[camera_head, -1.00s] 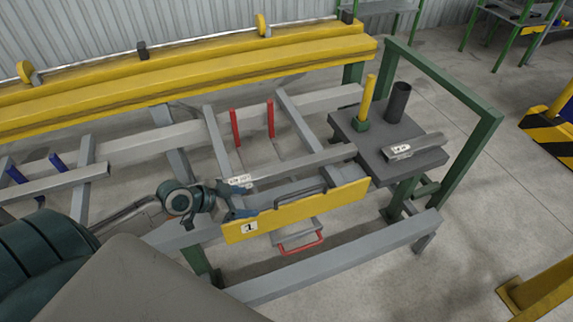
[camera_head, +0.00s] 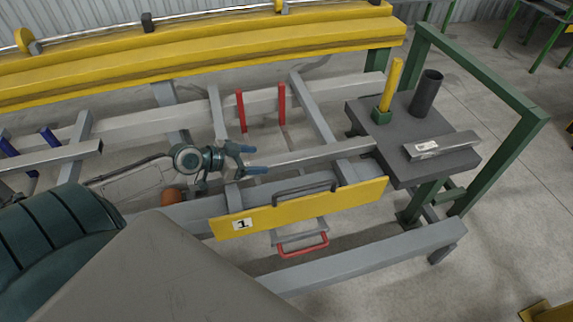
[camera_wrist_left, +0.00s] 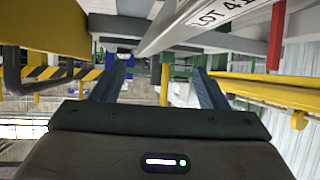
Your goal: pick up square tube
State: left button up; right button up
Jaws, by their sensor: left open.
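A long grey square tube (camera_head: 318,155) lies along the rack, between the red posts and the yellow panel. Its right end is by the dark platform. My left gripper (camera_head: 252,160) is open at the tube's left end, which its fingers partly hide in the head view. A short labelled piece of square tube (camera_head: 445,145) lies on the platform. My right gripper is not in view.
The yellow panel (camera_head: 300,208) with a black handle stands just in front of the tube. Red posts (camera_head: 282,104) stand behind it. A yellow post (camera_head: 391,84) and a dark cylinder (camera_head: 427,93) stand on the platform (camera_head: 402,165). Another grey bar (camera_head: 50,157) lies at left.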

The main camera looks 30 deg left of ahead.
pick_arm(q)
send_near(286, 158)
jog(key=shift+d+x, duration=0.25)
jog(key=shift+x, duration=1.55)
jog(key=x, duration=0.4)
jog(key=shift+a+f, duration=0.1)
jog(key=shift+a, duration=0.15)
jog(key=shift+w+d+f, duration=0.2)
jog(key=shift+w, duration=0.15)
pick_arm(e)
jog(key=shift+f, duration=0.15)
pick_arm(q)
jog(key=shift+c, duration=1.1)
grip_shut()
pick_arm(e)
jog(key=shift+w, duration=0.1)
